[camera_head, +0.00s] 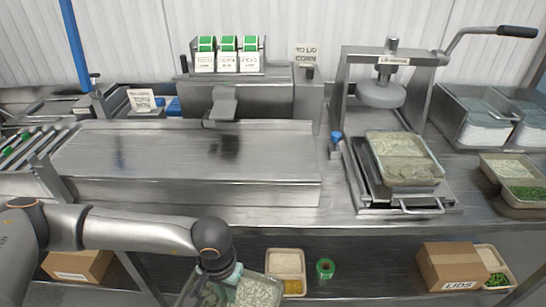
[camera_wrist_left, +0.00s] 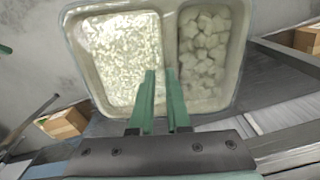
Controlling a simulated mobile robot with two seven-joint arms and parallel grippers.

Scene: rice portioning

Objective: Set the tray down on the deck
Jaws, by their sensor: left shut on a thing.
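My left gripper (camera_head: 232,275) is low at the front, below the counter's front edge. Its green fingers (camera_wrist_left: 160,100) are shut on the near edge of a two-compartment tray (camera_wrist_left: 160,103). In the left wrist view, white rice fills the left compartment and pale cubes the right one. In the head view, the tray (camera_head: 256,292) is partly cut off by the bottom edge. A raised flat steel deck (camera_head: 190,150) stands on the counter beyond the gripper; its top looks empty. My right gripper is not in view.
A lidding press (camera_head: 390,90) with a filled tray (camera_head: 405,160) under it stands to the right. Another filled tray (camera_head: 520,205) is at the far right. The lower shelf holds a tray (camera_head: 285,260), green tape (camera_head: 325,268) and a lids box (camera_head: 450,265).

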